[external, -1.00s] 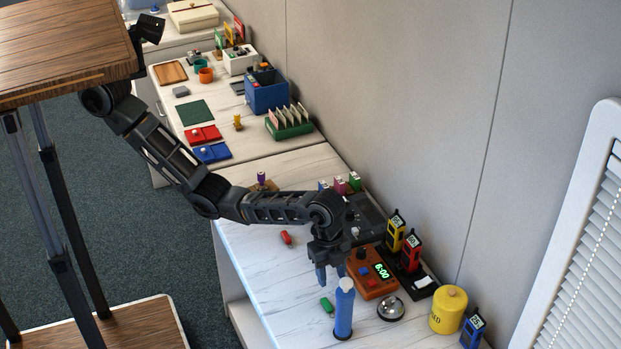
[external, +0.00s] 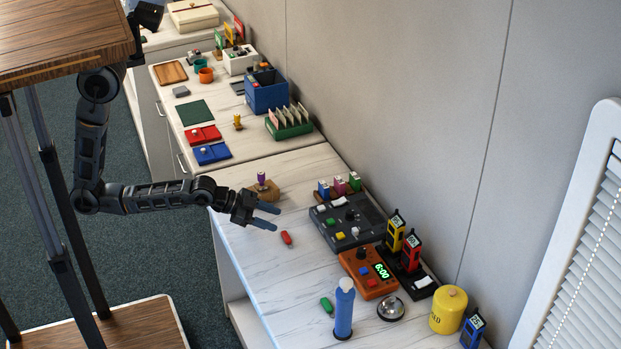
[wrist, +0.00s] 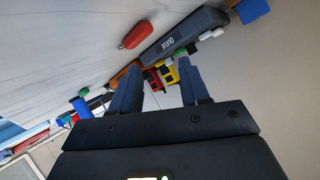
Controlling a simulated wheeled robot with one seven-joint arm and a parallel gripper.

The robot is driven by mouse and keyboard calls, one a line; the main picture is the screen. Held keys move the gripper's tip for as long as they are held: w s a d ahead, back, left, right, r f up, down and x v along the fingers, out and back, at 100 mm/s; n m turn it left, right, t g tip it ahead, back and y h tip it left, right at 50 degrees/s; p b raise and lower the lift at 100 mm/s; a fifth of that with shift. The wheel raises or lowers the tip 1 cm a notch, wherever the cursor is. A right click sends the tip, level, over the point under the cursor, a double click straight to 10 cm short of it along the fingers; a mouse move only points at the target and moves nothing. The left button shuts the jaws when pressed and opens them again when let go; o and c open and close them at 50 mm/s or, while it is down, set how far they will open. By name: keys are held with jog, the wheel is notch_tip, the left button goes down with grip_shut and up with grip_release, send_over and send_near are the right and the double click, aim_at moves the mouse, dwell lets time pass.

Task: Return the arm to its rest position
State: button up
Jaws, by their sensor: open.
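My gripper (external: 268,216) is open and empty, above the front left part of the near white counter (external: 262,262). My arm is bent, hanging down from under the wooden top and reaching right. The gripper's two fingers point right, near a red marker-like piece (external: 287,239) lying on the counter. In the wrist view my two fingers (wrist: 155,85) stand apart with nothing between them, and the red piece (wrist: 137,34) lies beyond them.
A wooden block with a purple-topped piece (external: 262,186) stands just behind the gripper. A grey button panel (external: 347,222), an orange timer (external: 368,270), a blue bottle (external: 344,308), a bell (external: 390,309) and a yellow canister (external: 448,309) stand to the right. A green piece (external: 326,305) lies in front.

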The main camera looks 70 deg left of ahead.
jog(key=s+a+n+t+y+b, duration=0.2)
jog(key=s+a+n, duration=0.3)
jog(key=s+a, duration=0.8)
jog(key=s+a+r+n+y+b, duration=0.1)
jog(key=s+a+r+n, duration=0.1)
jog(key=s, duration=0.4)
jog(key=s+a+r+n+t+y+b, duration=0.1)
jog(key=s+a+r, duration=0.1)
jog(key=s+r, duration=0.3)
jog(key=shift+s+a+n+t+y, duration=0.3)
jog(key=shift+s+a+n+y, duration=0.1)
jog(key=shift+s, duration=0.3)
jog(key=shift+r, duration=0.1)
